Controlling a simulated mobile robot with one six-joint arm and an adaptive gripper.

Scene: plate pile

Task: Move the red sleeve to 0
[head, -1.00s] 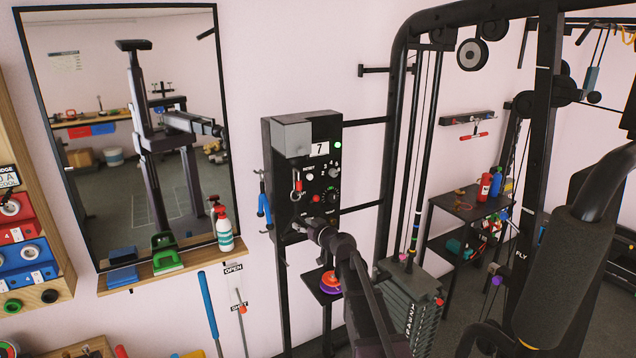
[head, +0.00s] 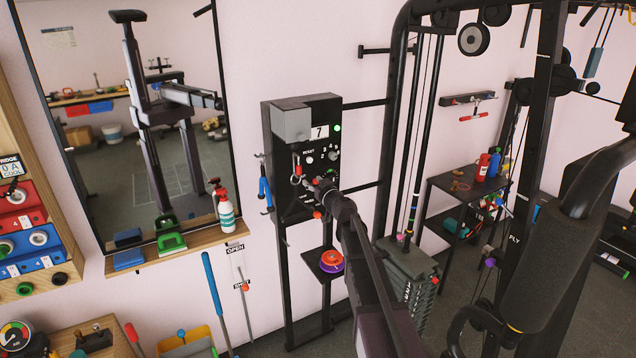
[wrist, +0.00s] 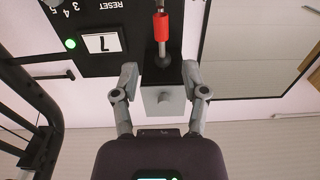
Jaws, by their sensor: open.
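The red sleeve (head: 298,181) hangs on a short metal rod at the left of the black control panel (head: 290,222). In the wrist view, which looks upside down, the sleeve (wrist: 162,27) is at the top, with a rounded metal rod end below it. My gripper (wrist: 161,72) is open there, its two grey fingers apart and the sleeve beyond their tips, not between them. In the head view my gripper (head: 323,187) is in front of the panel, just right of the sleeve. The panel's display (head: 320,132) reads 7 beside a lit green lamp (head: 337,128).
A grey box (head: 291,125) covers the panel's upper left corner. Knobs and printed numbers lie right of the sleeve. A blue-handled hook (head: 264,190) hangs on the panel's left side. The dark gym frame (head: 393,130) stands close on the right. A mirror (head: 130,110) hangs left.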

